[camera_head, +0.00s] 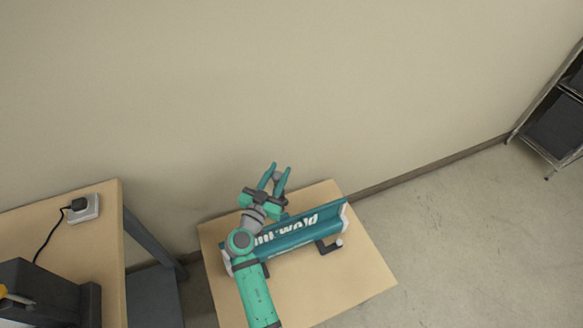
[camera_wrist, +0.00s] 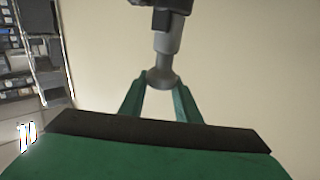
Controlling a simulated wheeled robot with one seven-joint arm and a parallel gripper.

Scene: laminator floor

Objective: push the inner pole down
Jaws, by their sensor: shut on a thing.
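My gripper (camera_wrist: 161,82) is in the upper middle of the wrist view. Its two green fingers close on the flared grey end of a pole (camera_wrist: 167,40). A dark collar (camera_wrist: 168,15) shows further along the pole at the top edge. I take the grey part for the inner pole; its far end is out of the frame. In the head view my gripper (camera_head: 276,172) is above the back edge of a small table, with a small grey piece between its fingers. The pole's full length cannot be made out there.
A teal case with white lettering (camera_head: 300,229) and dark feet lies on the small wooden table (camera_head: 352,275), partly behind my arm. A second table (camera_head: 95,240) at left bears a socket (camera_head: 84,208) and a dark device (camera_head: 45,295). The wall stands close behind.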

